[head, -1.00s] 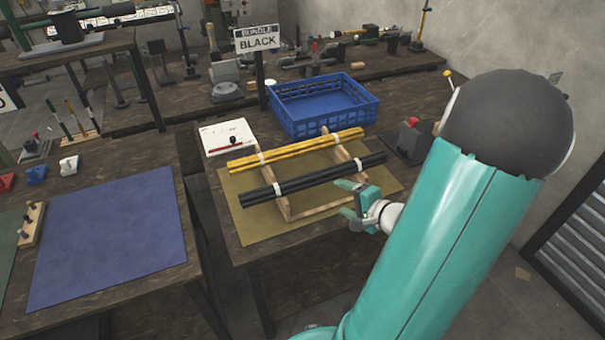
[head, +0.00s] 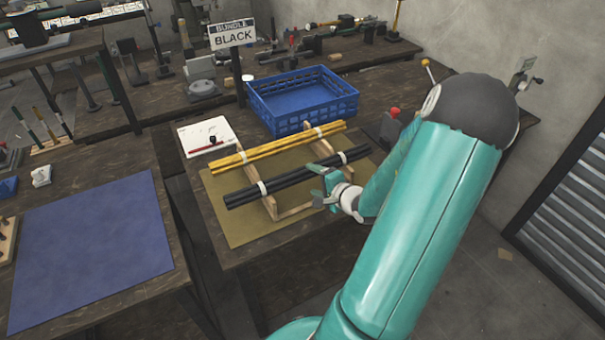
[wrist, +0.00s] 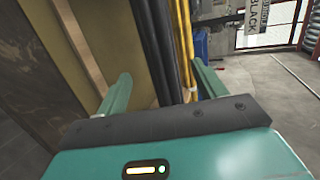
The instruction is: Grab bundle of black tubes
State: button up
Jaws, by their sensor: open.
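The bundle of black tubes (head: 284,184) lies across a wooden rack, tied with white bands. A bundle of yellow tubes (head: 268,155) lies parallel behind it on the same rack. My gripper (head: 317,183) is open at the front side of the black bundle, near its middle-right part. In the wrist view the black tubes (wrist: 157,45) run between my two green fingers, with the yellow tubes (wrist: 184,45) just beyond them. Whether the fingers touch the tubes I cannot tell.
The wooden rack (head: 268,207) stands on an olive mat (head: 228,217). A blue crate (head: 310,99) stands behind it, with a sign reading "BUNDLE BLACK" (head: 232,35) beside it. A white board (head: 208,136) lies at the left. A device with a red knob (head: 393,125) stands at the right.

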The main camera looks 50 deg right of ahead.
aim_at(307, 176)
jog(key=x, duration=0.4)
jog(key=shift+w, duration=0.25)
jog(key=shift+r, duration=0.15)
grip_shut()
